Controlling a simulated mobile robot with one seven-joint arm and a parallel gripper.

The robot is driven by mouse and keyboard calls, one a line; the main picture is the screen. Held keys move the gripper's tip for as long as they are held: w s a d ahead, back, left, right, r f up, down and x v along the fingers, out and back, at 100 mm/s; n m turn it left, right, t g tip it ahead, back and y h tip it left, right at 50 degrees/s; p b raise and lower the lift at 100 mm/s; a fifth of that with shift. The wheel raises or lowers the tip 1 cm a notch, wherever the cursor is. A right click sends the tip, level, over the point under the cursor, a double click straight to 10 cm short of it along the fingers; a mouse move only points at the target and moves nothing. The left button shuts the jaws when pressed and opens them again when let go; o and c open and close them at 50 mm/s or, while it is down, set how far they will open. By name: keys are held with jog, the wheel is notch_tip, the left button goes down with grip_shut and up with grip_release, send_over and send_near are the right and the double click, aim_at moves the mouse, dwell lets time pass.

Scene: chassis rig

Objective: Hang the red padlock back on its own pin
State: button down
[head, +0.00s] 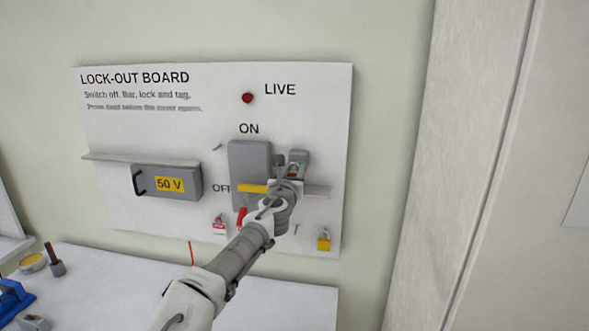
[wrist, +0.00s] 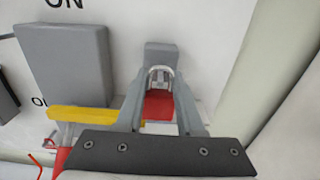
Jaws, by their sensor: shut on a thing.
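My gripper (head: 287,182) is at the right part of the lock-out board (head: 110,140), and in the wrist view its two fingers (wrist: 160,100) are shut on the red padlock (wrist: 158,106). The padlock's body lies between the fingers, with its pale shackle (wrist: 161,77) pointing up at a small grey block (wrist: 161,56). I cannot tell whether the shackle is around anything there. In the head view the same block (head: 299,157) shows just behind my gripper, which hides most of the padlock. Which pin is the red padlock's own cannot be told.
A grey switch box (head: 248,160) and yellow bar (head: 252,188) are left of my gripper. A red handle (head: 241,216) and red-and-white tag (head: 219,225) hang below. A yellow padlock (head: 323,240) hangs lower right. A 50 V unit (head: 175,183) is at left, above the white bench (head: 120,275).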

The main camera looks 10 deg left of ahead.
jog(key=shift+s+r, duration=0.15)
jog(key=shift+s, duration=0.55)
jog(key=shift+s+d+b, duration=0.2)
jog(key=shift+s+b, duration=0.7)
jog(key=shift+s, duration=2.05)
jog(key=m+g+b, duration=0.2)
jog(key=b, duration=0.8)
send_near(295, 233)
jog(key=w+f, duration=0.1)
jog(key=f, duration=0.1)
jog(key=w, duration=0.3)
jog(key=w+p, duration=0.1)
jog(key=w, duration=0.2)
jog(key=w+a+f, duration=0.1)
jog(key=w, duration=0.2)
jog(key=shift+p, duration=0.4)
jog(key=shift+w+b, duration=0.45)
jog(key=shift+b, duration=0.05)
